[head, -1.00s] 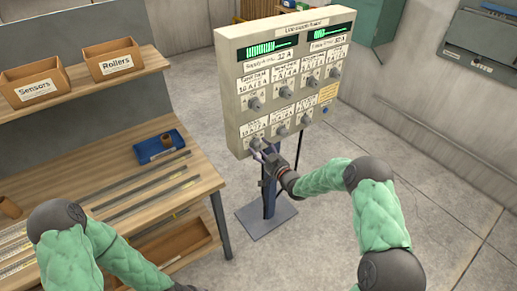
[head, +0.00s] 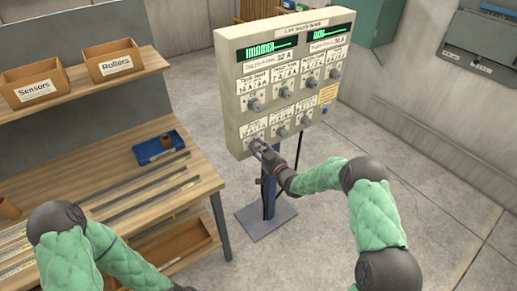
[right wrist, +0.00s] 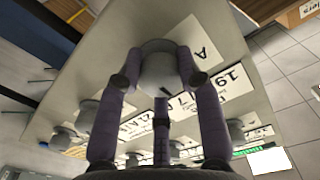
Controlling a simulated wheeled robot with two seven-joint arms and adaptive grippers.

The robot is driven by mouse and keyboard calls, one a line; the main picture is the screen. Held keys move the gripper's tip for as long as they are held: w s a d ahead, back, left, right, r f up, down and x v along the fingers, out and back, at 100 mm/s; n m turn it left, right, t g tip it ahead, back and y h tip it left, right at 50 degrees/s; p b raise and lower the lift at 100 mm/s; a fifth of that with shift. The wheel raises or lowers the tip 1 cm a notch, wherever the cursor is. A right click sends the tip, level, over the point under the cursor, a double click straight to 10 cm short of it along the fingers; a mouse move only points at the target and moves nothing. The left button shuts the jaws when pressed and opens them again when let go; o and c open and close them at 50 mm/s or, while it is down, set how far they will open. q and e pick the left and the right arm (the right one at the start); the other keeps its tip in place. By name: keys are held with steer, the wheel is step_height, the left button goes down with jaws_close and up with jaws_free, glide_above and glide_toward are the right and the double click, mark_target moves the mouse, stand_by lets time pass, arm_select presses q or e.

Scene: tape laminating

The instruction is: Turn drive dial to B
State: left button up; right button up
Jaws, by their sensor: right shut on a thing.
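The control panel (head: 240,125) stands upright on a post, with two rows of grey dials under two green displays. My right gripper (head: 258,147) is at the lower-left dial, which it mostly hides in the head view. In the right wrist view its fingers (right wrist: 158,82) are shut around this grey dial (right wrist: 160,66), one on each side.
Other dials, such as the one to its right (head: 281,131), sit close by. A wooden workbench (head: 120,165) with bins and a blue tray (head: 160,146) stands left of the panel. The floor to the right is clear.

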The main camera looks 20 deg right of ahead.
steer(key=shift+f+m, duration=0.1)
steer(key=shift+m, duration=0.2)
steer(key=m+b, duration=0.1)
steer(key=m, duration=0.1)
steer(key=shift+a+f+m, duration=0.1)
steer(key=shift+m, duration=0.3)
steer(key=m+b, duration=0.1)
steer(key=m, duration=0.3)
steer(key=shift+m, duration=0.4)
steer(key=shift+s+m, duration=0.1)
steer(key=shift+m, duration=0.2)
steer(key=o, duration=1.1)
steer(key=shift+o, duration=0.2)
